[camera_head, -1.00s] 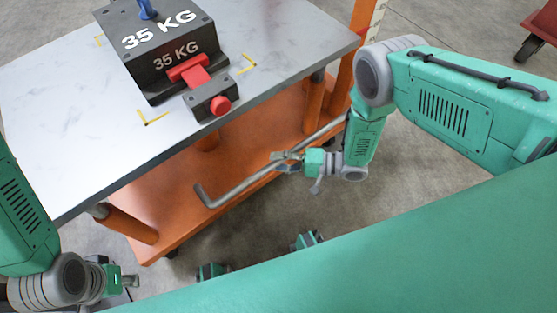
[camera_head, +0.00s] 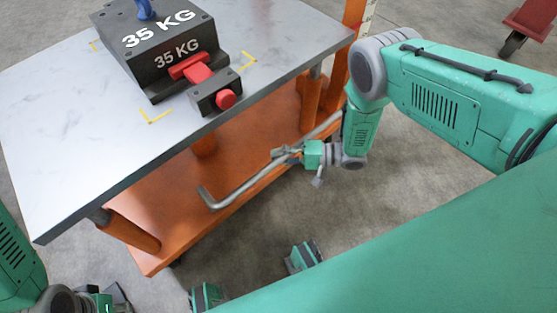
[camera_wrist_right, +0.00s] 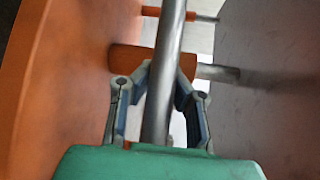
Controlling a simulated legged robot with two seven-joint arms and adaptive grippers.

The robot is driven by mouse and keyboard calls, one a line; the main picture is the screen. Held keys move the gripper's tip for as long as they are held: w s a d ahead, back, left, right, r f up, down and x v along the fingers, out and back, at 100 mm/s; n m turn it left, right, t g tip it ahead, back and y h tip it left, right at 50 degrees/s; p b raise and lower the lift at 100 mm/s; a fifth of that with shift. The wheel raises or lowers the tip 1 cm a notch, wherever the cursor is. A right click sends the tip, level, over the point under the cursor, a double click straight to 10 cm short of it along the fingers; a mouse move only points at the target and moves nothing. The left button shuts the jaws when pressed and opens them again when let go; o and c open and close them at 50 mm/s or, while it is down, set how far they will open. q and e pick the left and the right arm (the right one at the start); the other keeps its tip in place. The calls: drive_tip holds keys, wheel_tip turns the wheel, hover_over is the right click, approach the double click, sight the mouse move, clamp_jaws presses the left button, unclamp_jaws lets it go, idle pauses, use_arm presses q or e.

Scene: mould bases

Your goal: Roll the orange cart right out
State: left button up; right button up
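The orange cart (camera_head: 165,235) has a grey top (camera_head: 60,130) and an orange lower shelf. A bent grey metal handle bar (camera_head: 235,193) runs along its near side. My right gripper (camera_head: 285,154) is at this bar. In the right wrist view the bar (camera_wrist_right: 168,50) passes between the fingers, and the bent-in fingertips (camera_wrist_right: 165,75) close around it. My left gripper (camera_head: 112,300) is at the bottom left edge, partly cut off and away from the cart. Its fingers are too unclear to read.
A black 35 KG block (camera_head: 150,45) with a red knob stands on the cart top among yellow corner marks. Another red wheeled cart (camera_head: 530,20) is at the top right. The concrete floor (camera_head: 410,175) right of the cart is clear.

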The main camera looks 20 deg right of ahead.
drive_tip(key=o, duration=0.6)
drive_tip(key=shift+s+d, duration=0.15)
drive_tip(key=shift+s, duration=0.4)
drive_tip(key=shift+r, duration=0.1)
drive_tip(key=shift+a, duration=0.35)
use_arm(q)
drive_tip(key=shift+s+a, duration=0.2)
drive_tip(key=shift+a, duration=0.05)
use_arm(e)
drive_tip(key=v, duration=1.2)
use_arm(q)
drive_tip(key=shift+w+d+r, duration=0.1)
drive_tip(key=shift+d, duration=0.15)
use_arm(e)
drive_tip(key=shift+d, duration=0.2)
use_arm(q)
drive_tip(key=shift+a, duration=0.1)
use_arm(e)
drive_tip(key=shift+a, duration=0.1)
